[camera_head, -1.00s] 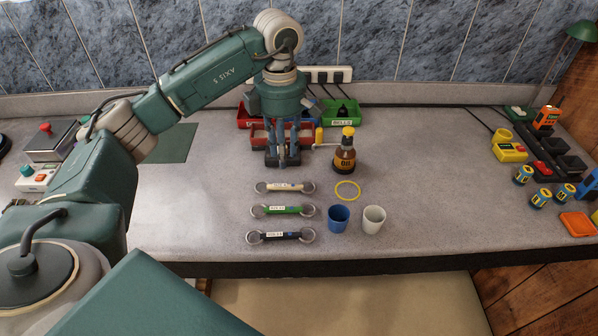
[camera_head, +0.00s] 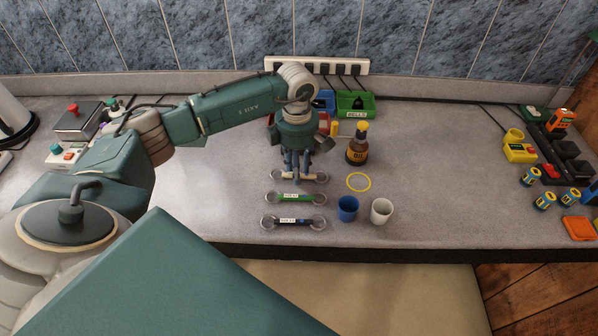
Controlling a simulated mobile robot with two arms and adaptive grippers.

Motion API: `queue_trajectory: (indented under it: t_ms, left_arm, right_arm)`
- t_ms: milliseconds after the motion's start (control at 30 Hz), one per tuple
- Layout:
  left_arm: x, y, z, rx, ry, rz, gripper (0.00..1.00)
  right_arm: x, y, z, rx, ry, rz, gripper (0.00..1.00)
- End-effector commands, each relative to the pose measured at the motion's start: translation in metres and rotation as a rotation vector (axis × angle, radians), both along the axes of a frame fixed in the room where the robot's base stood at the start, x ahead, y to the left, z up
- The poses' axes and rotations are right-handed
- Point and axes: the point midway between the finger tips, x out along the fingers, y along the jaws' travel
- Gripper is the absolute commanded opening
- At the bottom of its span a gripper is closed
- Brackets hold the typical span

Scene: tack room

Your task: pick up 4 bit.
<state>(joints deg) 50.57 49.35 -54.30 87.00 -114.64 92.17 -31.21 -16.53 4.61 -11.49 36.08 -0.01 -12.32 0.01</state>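Three bits lie in a column on the grey bench, each a labelled bar with a ring at both ends. The far one is the beige bit (camera_head: 316,178), the middle one is the green bit (camera_head: 296,197), and the near one is the black bit (camera_head: 293,222). Their labels are too small to read surely. My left gripper (camera_head: 298,175) points down at the middle of the beige bit and hides part of it. I cannot tell if its fingers touch the bit or have closed on it. My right gripper is not in view.
An oil bottle (camera_head: 357,150), a yellow ring (camera_head: 358,182), a blue cup (camera_head: 347,208) and a white cup (camera_head: 381,211) stand right of the bits. Coloured bins, one a green bin (camera_head: 356,104), are behind. A black rack (camera_head: 563,158) is far right.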

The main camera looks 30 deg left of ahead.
Motion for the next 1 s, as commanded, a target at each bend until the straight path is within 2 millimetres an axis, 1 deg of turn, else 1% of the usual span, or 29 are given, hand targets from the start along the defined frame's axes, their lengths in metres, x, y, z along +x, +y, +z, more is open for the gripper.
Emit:
queue_trajectory:
  t_ms: [167, 200, 267, 333, 633, 767, 867, 967, 1000]
  left_arm:
    - [0.000, 0.000, -0.001, 0.000, -0.001, 0.000, 0.29]
    - [0.000, 0.000, -0.001, 0.000, 0.000, 0.000, 0.27]
    - [0.000, 0.000, -0.001, 0.000, 0.000, 0.000, 0.15]
    - [0.000, 0.000, -0.001, 0.000, 0.000, 0.000, 0.01]
    - [0.001, 0.000, 0.000, 0.000, -0.001, 0.000, 0.00]
    - [0.001, 0.000, 0.006, -0.001, -0.003, 0.000, 0.00]
    - [0.002, 0.000, 0.014, -0.001, -0.005, 0.000, 0.00]
    - [0.001, 0.000, 0.030, 0.000, -0.006, 0.000, 0.00]
    - [0.002, 0.000, 0.039, 0.000, -0.008, 0.000, 0.00]
  right_arm:
    - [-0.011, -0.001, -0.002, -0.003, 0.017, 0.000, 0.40]
    - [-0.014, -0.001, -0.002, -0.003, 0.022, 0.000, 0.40]
    - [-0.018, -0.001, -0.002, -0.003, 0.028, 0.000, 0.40]
    - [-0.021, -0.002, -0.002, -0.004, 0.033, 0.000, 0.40]
    - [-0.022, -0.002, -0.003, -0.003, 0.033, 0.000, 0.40]
    - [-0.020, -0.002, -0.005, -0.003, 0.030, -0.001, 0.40]
    - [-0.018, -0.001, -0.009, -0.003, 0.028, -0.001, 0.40]
    - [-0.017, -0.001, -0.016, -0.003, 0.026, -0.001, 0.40]
    - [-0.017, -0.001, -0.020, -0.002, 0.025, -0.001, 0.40]
